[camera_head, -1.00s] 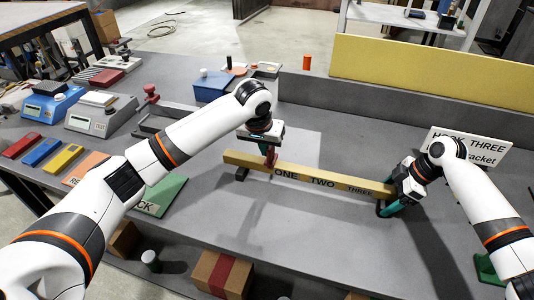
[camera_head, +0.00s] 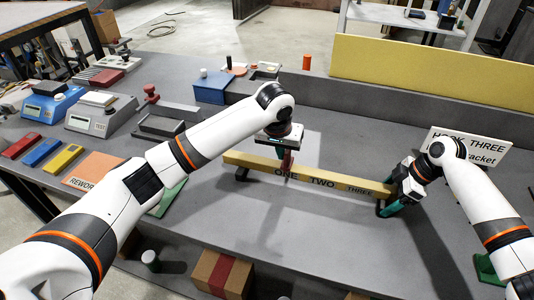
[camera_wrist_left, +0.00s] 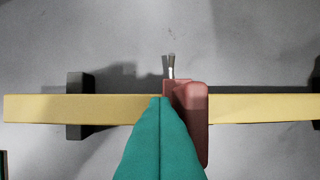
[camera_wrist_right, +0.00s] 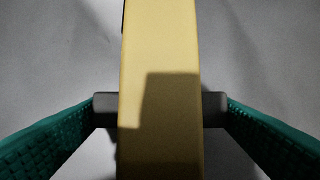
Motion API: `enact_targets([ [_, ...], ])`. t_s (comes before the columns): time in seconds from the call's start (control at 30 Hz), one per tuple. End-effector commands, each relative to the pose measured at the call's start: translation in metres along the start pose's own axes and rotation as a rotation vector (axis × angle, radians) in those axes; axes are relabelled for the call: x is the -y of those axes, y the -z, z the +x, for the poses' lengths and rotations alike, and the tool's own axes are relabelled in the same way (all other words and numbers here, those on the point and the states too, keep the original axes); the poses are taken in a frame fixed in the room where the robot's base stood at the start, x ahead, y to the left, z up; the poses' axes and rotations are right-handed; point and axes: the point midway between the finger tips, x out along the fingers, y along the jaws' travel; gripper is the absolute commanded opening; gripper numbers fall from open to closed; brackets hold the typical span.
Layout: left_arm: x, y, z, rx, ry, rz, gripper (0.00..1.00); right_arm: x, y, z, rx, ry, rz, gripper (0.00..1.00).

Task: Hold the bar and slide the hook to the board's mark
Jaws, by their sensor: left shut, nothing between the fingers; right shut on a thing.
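The yellow bar (camera_head: 305,177) lies across the bench on dark feet, lettered ONE, TWO, THREE from left to right. The red-brown hook (camera_wrist_left: 192,125) sits around the bar, with a metal prong at its far side. In the head view the hook (camera_head: 287,160) is by the ONE lettering, partly hidden by my gripper. My left gripper (camera_wrist_left: 160,100) is shut and empty, its fingertips over the bar against the hook's left side. My right gripper (camera_head: 396,200) is shut across the bar's right end; in the right wrist view, grey pieces show between its fingers and the bar (camera_wrist_right: 160,50).
A white sign (camera_head: 470,150) reading HOOK, THREE and bracket stands behind the right end, partly hidden by my right arm. An orange REWORK panel (camera_head: 95,167) and a partly hidden green panel (camera_head: 170,197) lie at left.

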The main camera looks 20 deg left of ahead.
Motion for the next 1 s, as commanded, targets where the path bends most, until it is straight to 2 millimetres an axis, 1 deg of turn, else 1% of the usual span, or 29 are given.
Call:
enact_targets([
  [0.03,0.004,0.001,0.0,0.0,0.003,0.003,0.0,0.0,0.0,0.002,0.0,-0.001,0.001,0.42],
  [1.0,0.048,0.001,0.001,0.0,0.003,0.001,0.0,-0.001,0.0,0.002,0.001,-0.002,0.0,0.42],
])
